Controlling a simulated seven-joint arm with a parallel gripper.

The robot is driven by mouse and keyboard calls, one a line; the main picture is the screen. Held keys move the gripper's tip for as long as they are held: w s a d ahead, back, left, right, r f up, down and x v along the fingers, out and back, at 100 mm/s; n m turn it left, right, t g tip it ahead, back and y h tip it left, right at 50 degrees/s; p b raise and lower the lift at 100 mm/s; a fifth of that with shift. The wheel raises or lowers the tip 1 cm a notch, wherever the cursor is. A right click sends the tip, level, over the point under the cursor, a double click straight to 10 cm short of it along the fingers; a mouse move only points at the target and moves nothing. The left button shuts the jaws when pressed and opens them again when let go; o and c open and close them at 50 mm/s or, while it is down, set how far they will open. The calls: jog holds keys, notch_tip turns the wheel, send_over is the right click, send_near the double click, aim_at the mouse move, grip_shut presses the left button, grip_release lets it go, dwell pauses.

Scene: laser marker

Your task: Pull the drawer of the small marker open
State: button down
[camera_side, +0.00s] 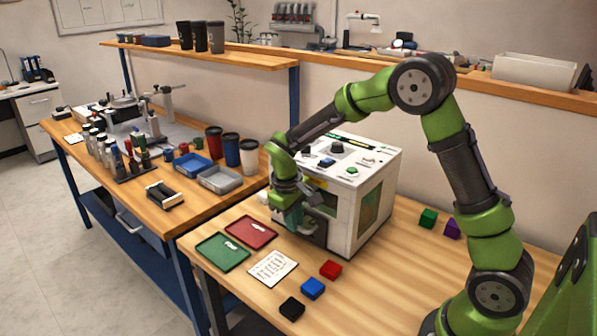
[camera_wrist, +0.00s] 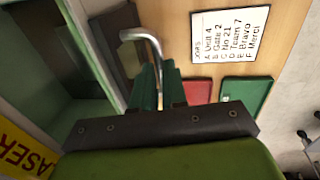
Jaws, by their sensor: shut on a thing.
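The small marker is a white box (camera_side: 345,212) with knobs and buttons on top, standing on the wooden table in the side view. Its dark drawer front (camera_side: 316,233) is low on the face towards the mats. In the wrist view, a curved silver handle (camera_wrist: 154,42) stands out from the dark drawer (camera_wrist: 108,45). My gripper (camera_side: 293,217) is at the drawer front, fingers pointing down. In the wrist view its green fingertips (camera_wrist: 158,76) are shut on the handle, one on each side. The fingers partly hide the handle. I cannot tell how far the drawer stands out.
A red mat (camera_side: 250,232), a green mat (camera_side: 222,252) and a printed card (camera_side: 272,268) lie in front of the marker. Red (camera_side: 330,269), blue (camera_side: 312,288) and black (camera_side: 292,308) blocks lie nearer the camera. Green (camera_side: 428,218) and purple (camera_side: 452,229) blocks lie right of the marker.

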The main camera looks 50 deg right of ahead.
jog(key=a, duration=1.4)
jog(key=shift+a, duration=0.35)
jog(key=c, duration=1.2)
grip_release()
jog(key=shift+o, duration=0.2)
notch_tip(320, 180, up, 17)
jog(key=a, duration=0.3)
jog(key=shift+f, duration=0.15)
